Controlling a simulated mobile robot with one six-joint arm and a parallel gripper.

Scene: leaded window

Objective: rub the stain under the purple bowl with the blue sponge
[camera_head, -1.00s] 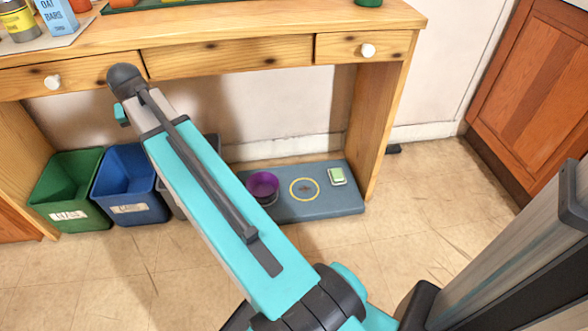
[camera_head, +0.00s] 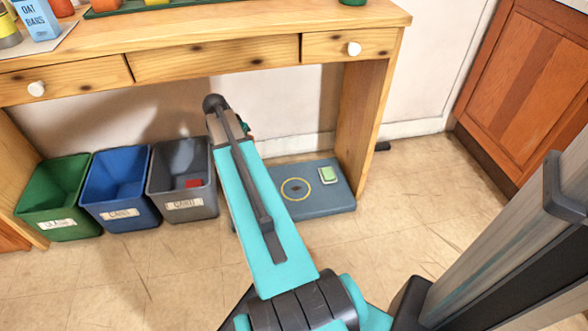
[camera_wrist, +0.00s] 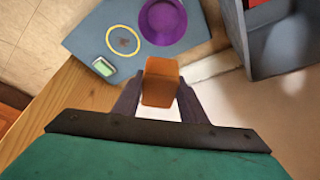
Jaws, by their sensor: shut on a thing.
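My gripper (camera_wrist: 160,92) is shut on an orange-brown block (camera_wrist: 163,80), held up in front of the wrist camera. I see no blue sponge in either view. The purple bowl (camera_wrist: 163,20) stands on a blue-grey mat (camera_wrist: 80,32); in the head view my arm hides the bowl. Beside the bowl, a yellow ring (camera_wrist: 123,40) with a dark mark inside lies on the mat; it also shows in the head view (camera_head: 296,189). Any stain directly under the bowl is hidden. My gripper's fingers are out of sight behind my arm in the head view.
A green-and-white item (camera_head: 327,175) lies at the mat's right end. Green (camera_head: 50,200), blue (camera_head: 115,190) and grey (camera_head: 182,192) bins stand left of my arm; a red piece lies in the grey one. The wooden desk (camera_head: 215,58) spans above the mat.

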